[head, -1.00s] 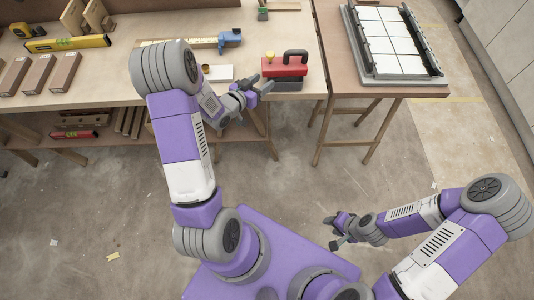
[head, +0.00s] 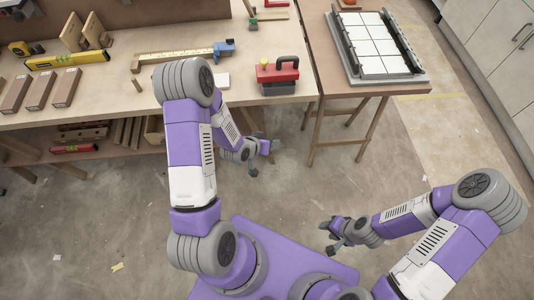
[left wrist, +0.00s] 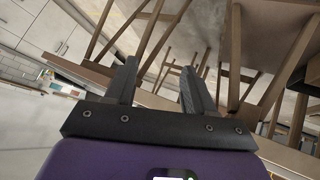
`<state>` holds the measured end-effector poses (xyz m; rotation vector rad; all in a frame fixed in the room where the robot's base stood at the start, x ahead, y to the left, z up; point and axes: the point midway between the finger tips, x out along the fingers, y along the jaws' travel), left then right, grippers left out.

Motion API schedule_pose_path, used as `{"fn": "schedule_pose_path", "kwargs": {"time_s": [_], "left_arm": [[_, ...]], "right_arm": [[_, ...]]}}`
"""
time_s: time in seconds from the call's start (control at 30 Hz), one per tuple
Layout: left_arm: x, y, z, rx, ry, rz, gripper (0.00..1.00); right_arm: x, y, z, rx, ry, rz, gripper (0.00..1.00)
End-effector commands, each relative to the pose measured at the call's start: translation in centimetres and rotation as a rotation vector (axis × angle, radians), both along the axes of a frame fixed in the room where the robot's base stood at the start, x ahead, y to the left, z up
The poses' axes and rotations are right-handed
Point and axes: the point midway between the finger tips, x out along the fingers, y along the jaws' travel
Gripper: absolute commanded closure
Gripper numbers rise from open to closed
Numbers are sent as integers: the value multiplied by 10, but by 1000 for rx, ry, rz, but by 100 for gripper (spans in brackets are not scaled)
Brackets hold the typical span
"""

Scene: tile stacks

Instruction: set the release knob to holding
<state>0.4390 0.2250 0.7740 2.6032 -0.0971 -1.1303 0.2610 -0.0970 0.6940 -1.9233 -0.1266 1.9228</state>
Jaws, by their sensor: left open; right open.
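A red lifting tool (head: 281,74) with a black handle and a dark base stands on the workbench near its front right corner. A small yellow knob (head: 264,62) sits on its left end; its setting is too small to read. My left gripper (head: 264,157) is in front of the bench edge, apart from the tool. In the left wrist view its two fingers (left wrist: 158,82) are spread with nothing between them. My right gripper (head: 328,236) is open and empty over the floor, low at the right and far from the bench.
A caliper-like gauge (head: 180,56) and a white tile (head: 216,80) lie left of the tool. A side table (head: 385,90) at the right bears a framed tray (head: 347,45) of white tiles. Brick-like blocks (head: 40,88) and a yellow level (head: 68,60) lie at the left.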

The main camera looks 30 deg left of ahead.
Motion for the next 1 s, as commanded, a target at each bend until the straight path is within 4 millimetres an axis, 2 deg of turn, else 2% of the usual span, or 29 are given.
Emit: {"fn": "schedule_pose_path", "kwargs": {"time_s": [0.3, 0.9, 1.0], "left_arm": [[-18, -18, -12, -22, 94, -5, 46], [-20, -18, -13, -23, 100, -4, 46], [-27, -25, -19, -31, 133, -9, 46]], "right_arm": [[0, 0, 6, 0, 0, 0, 57], [0, 0, 6, 0, 0, 0, 57], [0, 0, 6, 0, 0, 0, 57]]}}
